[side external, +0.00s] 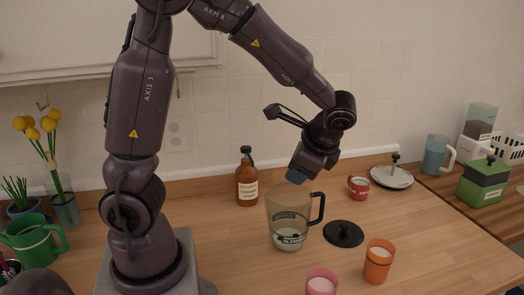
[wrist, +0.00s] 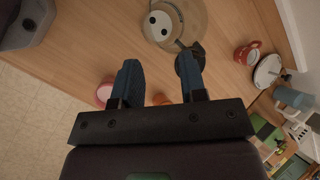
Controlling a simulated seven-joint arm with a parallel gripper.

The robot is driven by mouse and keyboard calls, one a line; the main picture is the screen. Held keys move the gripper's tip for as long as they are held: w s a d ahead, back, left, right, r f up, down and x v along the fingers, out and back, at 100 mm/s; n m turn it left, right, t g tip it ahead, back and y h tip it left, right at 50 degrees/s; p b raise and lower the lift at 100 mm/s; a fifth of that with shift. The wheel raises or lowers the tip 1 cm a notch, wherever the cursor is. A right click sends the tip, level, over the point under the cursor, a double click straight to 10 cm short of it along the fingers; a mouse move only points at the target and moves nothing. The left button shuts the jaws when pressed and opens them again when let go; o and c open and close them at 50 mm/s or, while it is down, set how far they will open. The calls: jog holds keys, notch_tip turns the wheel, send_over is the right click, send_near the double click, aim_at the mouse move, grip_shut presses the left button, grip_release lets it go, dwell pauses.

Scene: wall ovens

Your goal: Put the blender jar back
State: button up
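The clear smoky blender jar (side external: 287,218) stands upright on the wooden counter, its dark handle to the right. In the wrist view the jar (wrist: 196,14) is seen from above at the top, beyond the fingertips. My gripper (side external: 297,177) points down just above the jar's rim. In the wrist view its blue fingers (wrist: 160,75) are apart with nothing held between them. A round black lid (side external: 343,235) lies on the counter right of the jar; in the wrist view a dark shape is partly hidden behind the right finger. I cannot identify a blender base.
An amber bottle (side external: 247,182) stands behind left of the jar. A red mug (side external: 358,187) and a pan lid (side external: 391,178) are behind right. Orange (side external: 378,262) and pink (side external: 321,283) cups stand in front. A blue pitcher (side external: 436,156) and green appliance (side external: 484,184) are far right.

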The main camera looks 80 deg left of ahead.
jog(key=s+d+r+n+t+h, duration=0.6)
jog(key=s+d+r+t, duration=0.1)
jog(key=s, duration=0.3)
jog(key=shift+s+d+r+n+h, duration=0.3)
jog(key=shift+s+d+r+n, duration=0.1)
jog(key=shift+d+r, duration=0.5)
